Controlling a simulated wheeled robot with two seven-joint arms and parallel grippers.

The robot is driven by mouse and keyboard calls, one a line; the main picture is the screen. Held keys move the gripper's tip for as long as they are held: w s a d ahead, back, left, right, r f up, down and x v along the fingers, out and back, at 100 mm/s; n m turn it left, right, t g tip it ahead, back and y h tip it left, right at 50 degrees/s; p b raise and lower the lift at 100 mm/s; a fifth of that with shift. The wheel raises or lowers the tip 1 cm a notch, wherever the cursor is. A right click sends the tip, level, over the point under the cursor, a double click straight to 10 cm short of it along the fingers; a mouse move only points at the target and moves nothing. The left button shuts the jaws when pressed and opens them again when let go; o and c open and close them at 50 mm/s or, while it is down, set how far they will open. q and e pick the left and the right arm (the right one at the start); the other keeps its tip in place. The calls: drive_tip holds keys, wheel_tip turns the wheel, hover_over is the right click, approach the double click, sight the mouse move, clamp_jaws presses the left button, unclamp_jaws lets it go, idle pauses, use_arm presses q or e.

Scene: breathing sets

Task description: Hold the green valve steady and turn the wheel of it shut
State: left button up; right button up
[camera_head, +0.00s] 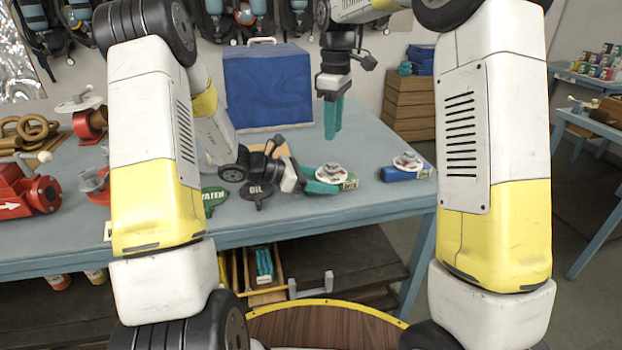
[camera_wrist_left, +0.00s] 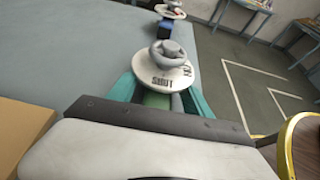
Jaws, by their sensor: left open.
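The green valve (camera_head: 350,182) lies on the blue-grey table near its front edge, with a grey handwheel over a white round plate (camera_head: 331,172) on top. In the left wrist view the plate (camera_wrist_left: 162,77) reads "SHUT", and a bit of the green body (camera_wrist_left: 155,100) shows below it. My left gripper (camera_head: 322,187) is open, its teal fingers on either side of the valve body under the plate; whether they touch it is hidden. My right gripper (camera_head: 333,120) points down above the table, behind the green valve and apart from it; its finger gap is unclear.
A blue valve (camera_head: 402,174) lies to the right of the green one. Table between case and green valve is partly clear.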

use_arm(q)
drive_tip(key=shift+x, duration=1.2)
